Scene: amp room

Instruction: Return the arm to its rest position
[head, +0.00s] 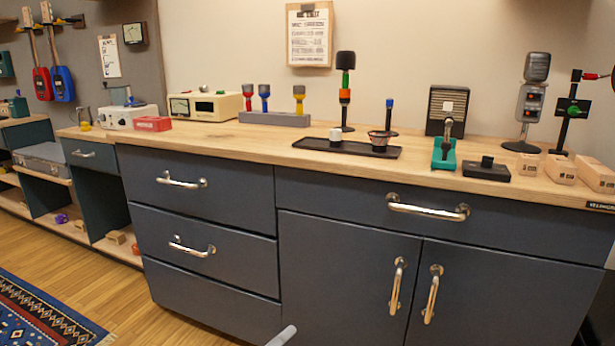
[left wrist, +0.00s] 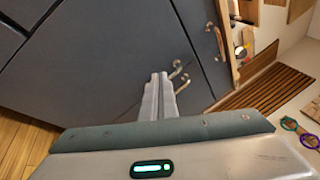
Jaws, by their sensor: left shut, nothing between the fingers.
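My left gripper (left wrist: 160,90) shows in the left wrist view with its two pale fingers together and nothing between them. It points toward the dark blue cabinet front (left wrist: 110,60), and I cannot tell how far away that is. In the head view only a pale tip of my left gripper (head: 283,336) shows at the bottom edge, in front of the lower cabinet. The rest of the left arm is out of that view. My right gripper is in neither view.
The wooden worktop (head: 225,134) holds a black tray (head: 385,152), a teal stand (head: 444,155) and wooden blocks (head: 560,168). Metal handles (head: 428,208) stick out from the drawers and doors. A patterned rug (head: 40,315) lies on the wooden floor at left.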

